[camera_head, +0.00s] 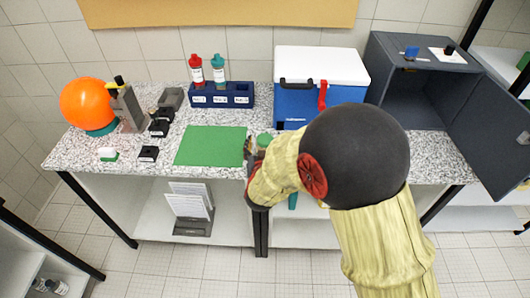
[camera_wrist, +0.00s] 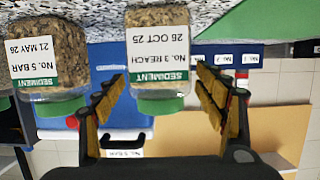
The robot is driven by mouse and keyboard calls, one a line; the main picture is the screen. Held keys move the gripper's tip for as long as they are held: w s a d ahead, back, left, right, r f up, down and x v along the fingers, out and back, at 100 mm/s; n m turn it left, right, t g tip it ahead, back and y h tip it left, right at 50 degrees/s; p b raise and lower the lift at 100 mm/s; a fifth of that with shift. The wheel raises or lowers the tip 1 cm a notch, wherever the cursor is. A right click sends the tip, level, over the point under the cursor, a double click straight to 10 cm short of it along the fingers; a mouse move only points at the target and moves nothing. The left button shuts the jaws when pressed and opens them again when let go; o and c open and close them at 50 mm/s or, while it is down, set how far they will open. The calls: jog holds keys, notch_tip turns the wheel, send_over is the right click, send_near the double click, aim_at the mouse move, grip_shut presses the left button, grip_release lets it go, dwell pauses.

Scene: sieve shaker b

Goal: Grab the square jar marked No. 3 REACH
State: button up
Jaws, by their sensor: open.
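The wrist view appears upside down. My gripper (camera_wrist: 159,78) is open, with one finger at each side of this jar's lid end and gaps showing. The No. 5 BAR jar (camera_wrist: 48,50) stands just left of it, outside the left finger. In the head view my arm mostly hides the jars and my gripper (camera_head: 252,160); a green lid (camera_head: 264,140) shows, but I cannot tell whose.
A green mat (camera_head: 210,146) lies left of the jars. Behind are a blue rack (camera_head: 222,101) with two bottles and a blue-and-white cooler (camera_head: 320,72). An open grey cabinet (camera_head: 415,95) stands right. Small black items and an orange ball (camera_head: 87,104) are at left.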

jog(key=shift+w, duration=0.25)
jog(key=shift+c, duration=1.2)
jog(key=c, duration=1.4)
